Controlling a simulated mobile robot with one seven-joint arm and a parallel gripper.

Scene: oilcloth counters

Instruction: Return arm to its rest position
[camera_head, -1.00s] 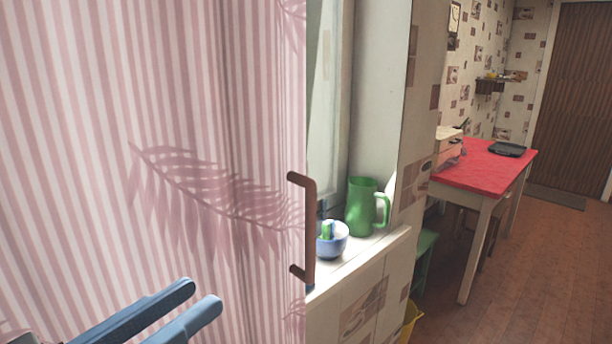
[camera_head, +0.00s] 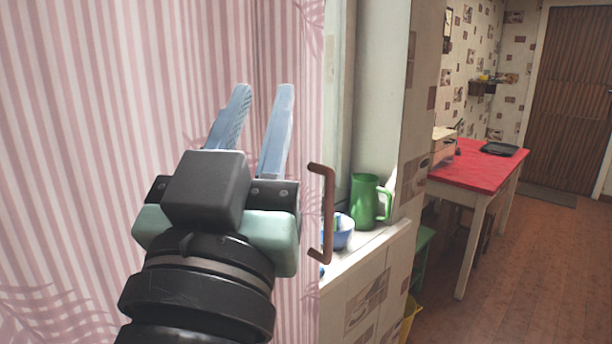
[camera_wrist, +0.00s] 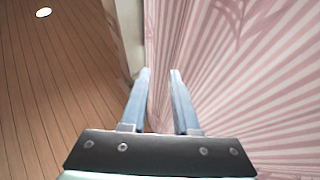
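My gripper (camera_head: 263,90) is raised in the head view, its two blue fingers pointing up in front of a pink striped panel (camera_head: 70,130). The fingers stand apart with nothing between them. In the wrist view, my gripper (camera_wrist: 159,72) also shows a gap between its fingertips, with the striped panel (camera_wrist: 240,80) close on the right. A brown handle (camera_head: 328,215) is on the panel's right edge, to the right of my gripper and apart from it.
A windowsill (camera_head: 370,255) holds a green jug (camera_head: 364,200) and a blue bowl (camera_head: 343,236), partly hidden by the handle. A red table (camera_head: 475,170) with a dark tray (camera_head: 500,149) stands further right. The brown floor (camera_head: 540,270) at the right is open.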

